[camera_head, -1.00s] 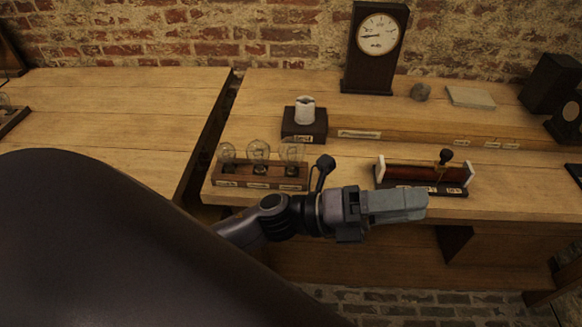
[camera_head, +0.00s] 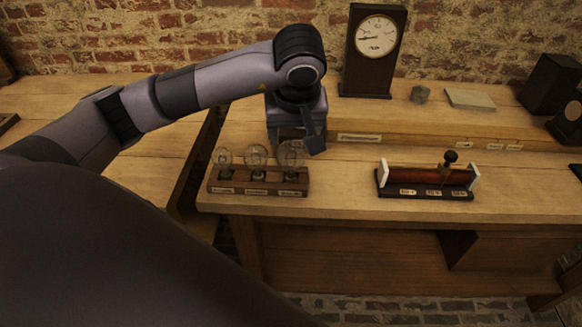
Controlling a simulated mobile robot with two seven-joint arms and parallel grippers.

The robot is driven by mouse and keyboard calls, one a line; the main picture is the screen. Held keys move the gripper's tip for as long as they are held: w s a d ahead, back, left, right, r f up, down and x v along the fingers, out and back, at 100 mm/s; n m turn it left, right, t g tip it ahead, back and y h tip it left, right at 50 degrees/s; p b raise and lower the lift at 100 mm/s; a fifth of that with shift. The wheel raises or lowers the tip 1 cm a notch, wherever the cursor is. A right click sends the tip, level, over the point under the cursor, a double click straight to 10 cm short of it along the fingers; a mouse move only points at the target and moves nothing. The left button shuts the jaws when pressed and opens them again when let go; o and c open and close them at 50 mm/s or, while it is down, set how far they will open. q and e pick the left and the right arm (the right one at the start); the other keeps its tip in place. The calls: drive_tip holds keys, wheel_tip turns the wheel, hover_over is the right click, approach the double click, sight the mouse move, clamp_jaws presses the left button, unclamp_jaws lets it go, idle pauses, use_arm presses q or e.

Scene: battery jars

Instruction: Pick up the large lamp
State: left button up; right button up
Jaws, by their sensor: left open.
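Three clear glass lamps stand upright in a wooden rack (camera_head: 258,188) near the table's front left: a left lamp (camera_head: 223,157), a middle lamp (camera_head: 256,158) and a right lamp (camera_head: 291,155). My left gripper (camera_head: 300,142) points down just behind and above the right lamp. It is open, with nothing seen between its fingers. My right gripper is not in view.
A coil on a dark base with white ends (camera_head: 426,178) stands to the right. The tabletop between rack and coil is clear.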

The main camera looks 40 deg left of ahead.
sight(291, 142)
use_arm(q)
drive_tip(key=x, duration=0.3)
drive_tip(key=p+x, duration=0.1)
drive_tip(key=x, duration=0.3)
drive_tip(key=shift+a+r, duration=0.1)
drive_tip(key=shift+a, duration=0.1)
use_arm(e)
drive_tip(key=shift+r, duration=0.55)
use_arm(q)
drive_tip(key=shift+c, duration=0.3)
drive_tip(key=c, duration=0.7)
drive_tip(key=shift+r, duration=0.1)
